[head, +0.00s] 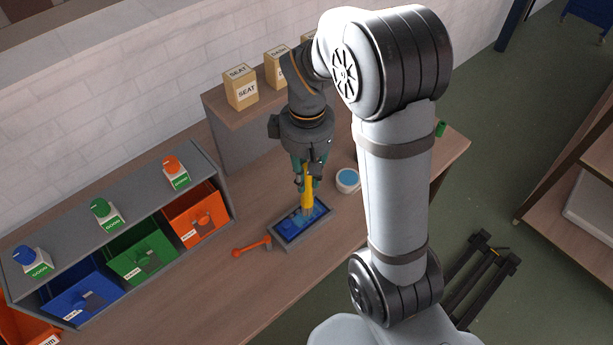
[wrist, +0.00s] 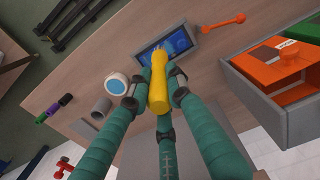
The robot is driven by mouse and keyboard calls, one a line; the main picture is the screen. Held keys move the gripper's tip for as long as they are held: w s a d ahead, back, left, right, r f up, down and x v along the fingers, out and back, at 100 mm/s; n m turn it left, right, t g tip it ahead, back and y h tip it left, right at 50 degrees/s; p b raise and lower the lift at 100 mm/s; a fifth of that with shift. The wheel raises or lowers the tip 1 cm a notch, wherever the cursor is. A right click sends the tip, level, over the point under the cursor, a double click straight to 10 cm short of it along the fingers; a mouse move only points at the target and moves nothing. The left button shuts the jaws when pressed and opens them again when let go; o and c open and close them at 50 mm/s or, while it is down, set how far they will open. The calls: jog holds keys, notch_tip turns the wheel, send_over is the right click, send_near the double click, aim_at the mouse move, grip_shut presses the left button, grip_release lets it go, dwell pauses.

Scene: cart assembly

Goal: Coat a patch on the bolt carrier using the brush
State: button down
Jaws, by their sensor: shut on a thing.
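My gripper (head: 307,183) is shut on the yellow handle of the brush (head: 308,198). In the wrist view its teal fingers (wrist: 152,95) close around the yellow handle (wrist: 158,88). The brush points down at a shallow grey tray with a blue inside (head: 286,231), which looks like the bolt carrier; it also shows in the wrist view (wrist: 196,52). The brush's lower end is over the blue area, but I cannot tell whether it touches. A white cup with blue contents (head: 347,181) stands right of the tray.
An orange bolt-shaped piece (head: 252,247) lies left of the tray. A grey rack with blue (head: 82,299), green (head: 142,257) and orange (head: 197,219) bins stands at the left. Boxes marked SEAT (head: 241,90) sit on a raised shelf behind.

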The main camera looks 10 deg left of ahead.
jog(key=shift+r+p, duration=0.5)
jog(key=shift+r, duration=0.45)
